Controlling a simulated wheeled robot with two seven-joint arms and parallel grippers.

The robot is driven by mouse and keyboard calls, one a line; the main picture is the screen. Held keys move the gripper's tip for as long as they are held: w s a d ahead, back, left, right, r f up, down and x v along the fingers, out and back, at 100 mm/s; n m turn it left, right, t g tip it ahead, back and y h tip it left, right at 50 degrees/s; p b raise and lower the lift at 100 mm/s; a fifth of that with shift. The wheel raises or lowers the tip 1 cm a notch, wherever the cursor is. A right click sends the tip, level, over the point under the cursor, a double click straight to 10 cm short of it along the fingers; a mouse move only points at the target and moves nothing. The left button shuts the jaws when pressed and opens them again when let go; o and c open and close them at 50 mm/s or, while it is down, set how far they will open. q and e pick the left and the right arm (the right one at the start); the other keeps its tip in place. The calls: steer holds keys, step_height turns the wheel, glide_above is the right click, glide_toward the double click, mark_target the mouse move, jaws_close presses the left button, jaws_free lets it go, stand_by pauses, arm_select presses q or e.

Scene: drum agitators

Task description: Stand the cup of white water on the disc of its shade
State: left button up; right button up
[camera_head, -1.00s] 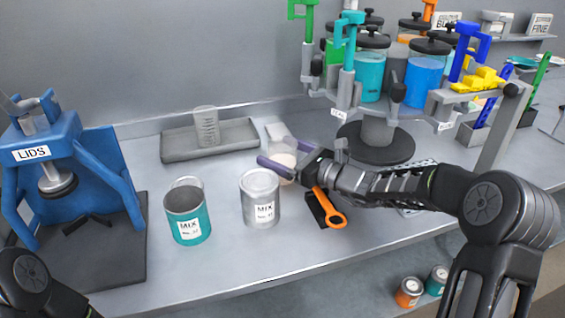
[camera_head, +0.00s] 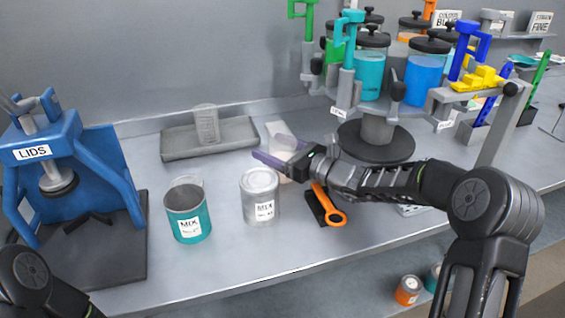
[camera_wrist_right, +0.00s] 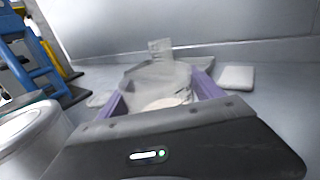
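A clear cup with whitish contents (camera_head: 286,175) stands on the bench behind the silver can, partly hidden by my right gripper. My right gripper (camera_head: 275,155) has its two purple fingers spread apart, one on each side of the cup. In the right wrist view the fingers (camera_wrist_right: 162,98) are apart, with a pale round surface (camera_wrist_right: 165,103) between them; I cannot tell whether they touch the cup. I cannot make out a white disc for the cup. My left gripper is out of view; only part of that arm shows at lower left.
A silver MIX can (camera_head: 260,195) and an open teal can (camera_head: 188,212) stand in front. A grey tray (camera_head: 235,134) with a clear measuring beaker (camera_head: 206,125) is behind. A blue LIDS press (camera_head: 75,150) is left; an orange-handled tool (camera_head: 330,208) and a carousel of jars (camera_head: 376,150) are right.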

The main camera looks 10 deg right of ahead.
steer(key=c, duration=1.3)
steer(key=shift+c, duration=0.2)
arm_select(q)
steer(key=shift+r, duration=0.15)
arm_select(e)
steer(key=shift+r, duration=0.25)
